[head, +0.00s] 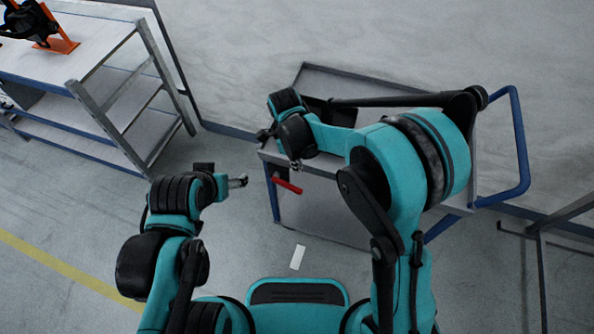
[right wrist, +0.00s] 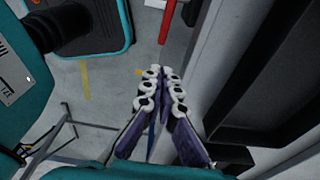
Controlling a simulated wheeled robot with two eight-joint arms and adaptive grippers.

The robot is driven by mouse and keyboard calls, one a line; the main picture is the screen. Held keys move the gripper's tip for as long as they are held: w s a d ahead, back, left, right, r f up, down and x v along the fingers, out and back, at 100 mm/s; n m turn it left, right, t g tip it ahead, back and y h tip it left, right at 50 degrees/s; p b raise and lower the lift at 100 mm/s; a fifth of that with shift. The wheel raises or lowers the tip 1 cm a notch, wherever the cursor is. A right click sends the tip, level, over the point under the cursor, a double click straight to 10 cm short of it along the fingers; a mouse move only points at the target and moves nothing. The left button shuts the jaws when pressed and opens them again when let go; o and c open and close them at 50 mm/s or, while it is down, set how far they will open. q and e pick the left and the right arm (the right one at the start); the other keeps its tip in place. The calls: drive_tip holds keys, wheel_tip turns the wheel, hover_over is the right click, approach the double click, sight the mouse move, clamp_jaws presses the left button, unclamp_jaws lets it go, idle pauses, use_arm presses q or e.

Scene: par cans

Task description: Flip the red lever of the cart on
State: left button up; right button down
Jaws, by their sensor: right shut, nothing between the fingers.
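The red lever (head: 287,185) sits on the front face of the grey cart (head: 322,212), near its left corner, slanting down to the right. It also shows as a red bar in the right wrist view (right wrist: 168,20), at the top and apart from the fingers. My right gripper (head: 297,165) is just above the lever at the cart's top front edge. Its fingers (right wrist: 161,88) are shut together and empty. My left gripper (head: 240,181) is left of the cart, clear of the lever; its finger opening is too small to judge. My right arm hides much of the cart top.
The cart has a blue push handle (head: 520,150) on its right and stands by the wall. A shelved workbench (head: 85,62) stands at the left. A small white rectangle (head: 298,257) lies on the floor in front. A dark metal frame (head: 540,235) stands at the right.

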drive_tip(key=b, duration=0.3)
hover_over(296, 189)
drive_tip(key=d, duration=0.1)
wheel_tip(296, 189, down, 9)
drive_tip(key=shift+s+d+f, duration=0.1)
drive_tip(key=shift+d, duration=0.05)
drive_tip(key=shift+a+f+b, duration=0.25)
drive_tip(key=shift+f+b, duration=0.05)
drive_tip(key=shift+f, duration=0.2)
drive_tip(key=shift+a+f+b, duration=0.25)
drive_tip(key=shift+f+b, duration=0.05)
drive_tip(key=shift+f, duration=0.2)
drive_tip(key=shift+w+a+f, duration=0.2)
drive_tip(key=shift+f, duration=0.2)
drive_tip(key=shift+d+f+y+b, duration=0.15)
drive_tip(key=shift+f+y+b, duration=0.4)
drive_tip(key=shift+y+b, duration=0.15)
drive_tip(key=shift+r, duration=0.25)
